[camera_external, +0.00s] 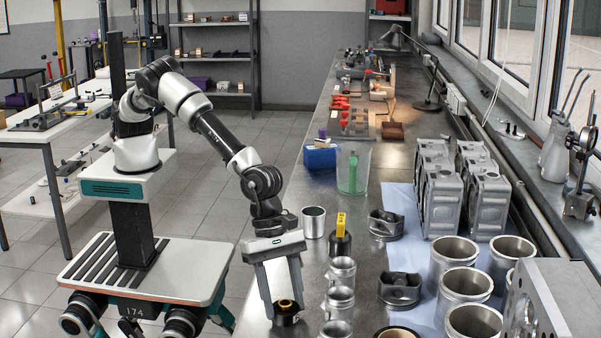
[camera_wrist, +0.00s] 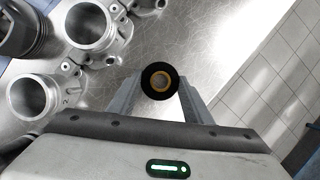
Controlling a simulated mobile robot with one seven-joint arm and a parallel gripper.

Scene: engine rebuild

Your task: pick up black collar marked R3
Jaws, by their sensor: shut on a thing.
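A black collar (camera_external: 286,318) with a gold-coloured inner ring is at the near left edge of the bench, between the fingers of my gripper (camera_external: 285,306). In the wrist view the black collar (camera_wrist: 148,87) shows end-on, with the gripper fingers (camera_wrist: 159,88) on both sides of it. My gripper is shut on it and points down. No R3 mark is readable on it. Whether it touches the bench cannot be told. Another black part (camera_external: 340,247) with a yellow top piece stands on the bench further back; its marking is too small to read.
Silver ringed parts (camera_external: 340,299) stand close to the right of my gripper. Pistons (camera_external: 399,289), cylinder liners (camera_external: 461,290) and engine blocks (camera_external: 437,195) fill the right side. A silver cup (camera_external: 313,221) and a clear beaker (camera_external: 353,170) stand behind. The bench's left edge drops to the floor.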

